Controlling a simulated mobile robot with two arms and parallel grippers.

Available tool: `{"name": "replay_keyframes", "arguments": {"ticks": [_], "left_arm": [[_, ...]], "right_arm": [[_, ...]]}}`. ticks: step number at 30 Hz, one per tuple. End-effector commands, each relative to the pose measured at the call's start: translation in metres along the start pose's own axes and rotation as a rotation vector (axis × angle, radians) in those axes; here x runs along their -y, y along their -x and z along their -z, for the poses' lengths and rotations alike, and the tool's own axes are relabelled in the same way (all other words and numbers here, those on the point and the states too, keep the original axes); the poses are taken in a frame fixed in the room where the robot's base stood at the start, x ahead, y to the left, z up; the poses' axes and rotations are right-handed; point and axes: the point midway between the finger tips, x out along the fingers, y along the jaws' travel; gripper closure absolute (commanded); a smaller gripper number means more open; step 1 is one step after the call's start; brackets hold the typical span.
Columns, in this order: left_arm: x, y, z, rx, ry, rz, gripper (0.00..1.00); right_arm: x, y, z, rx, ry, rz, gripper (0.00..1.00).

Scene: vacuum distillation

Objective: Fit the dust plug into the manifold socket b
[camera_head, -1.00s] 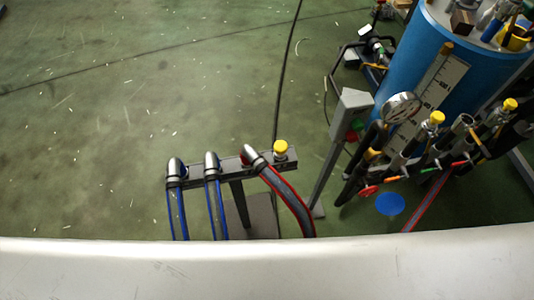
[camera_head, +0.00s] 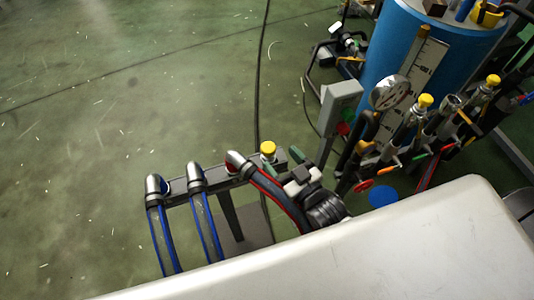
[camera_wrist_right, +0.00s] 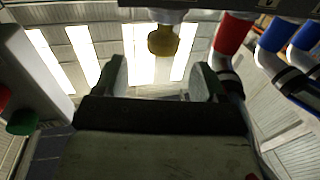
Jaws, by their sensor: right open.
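A yellow-capped plug (camera_head: 268,148) stands upright at the right end of the grey hose rack. It is likely the dust plug, and it also shows in the right wrist view (camera_wrist_right: 163,40). My right gripper (camera_head: 296,165) is just right of this plug. In the wrist view its two fingers (camera_wrist_right: 160,70) are apart with nothing between them, and the plug lies beyond the tips. The manifold at the right has upright ports. Two carry yellow caps (camera_head: 425,100), and an open-looking grey port (camera_head: 451,102) stands between them. I cannot read which is socket b. My left gripper is not in view.
The grey rack (camera_head: 215,182) holds blue-striped hoses (camera_head: 207,225) and a red-striped hose (camera_head: 275,190), close to my right gripper. A grey box on a post (camera_head: 341,100), a gauge (camera_head: 389,92) and a blue tank (camera_head: 400,45) stand near the manifold. The floor at left is clear.

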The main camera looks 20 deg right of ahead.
Motion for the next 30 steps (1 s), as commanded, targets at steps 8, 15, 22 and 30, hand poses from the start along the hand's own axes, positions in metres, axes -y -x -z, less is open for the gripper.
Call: {"name": "replay_keyframes", "arguments": {"ticks": [8,15,22,30], "left_arm": [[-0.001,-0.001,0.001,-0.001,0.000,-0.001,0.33],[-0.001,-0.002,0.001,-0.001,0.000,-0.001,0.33],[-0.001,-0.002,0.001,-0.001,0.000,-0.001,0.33],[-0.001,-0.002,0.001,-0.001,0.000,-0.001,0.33]], "right_arm": [[0.002,-0.029,-0.002,-0.001,0.000,0.000,0.29],[0.003,-0.057,-0.003,0.001,0.001,0.001,0.29],[0.003,-0.059,-0.003,0.003,0.001,0.001,0.29],[0.003,-0.058,-0.003,0.002,0.001,0.000,0.67]]}}
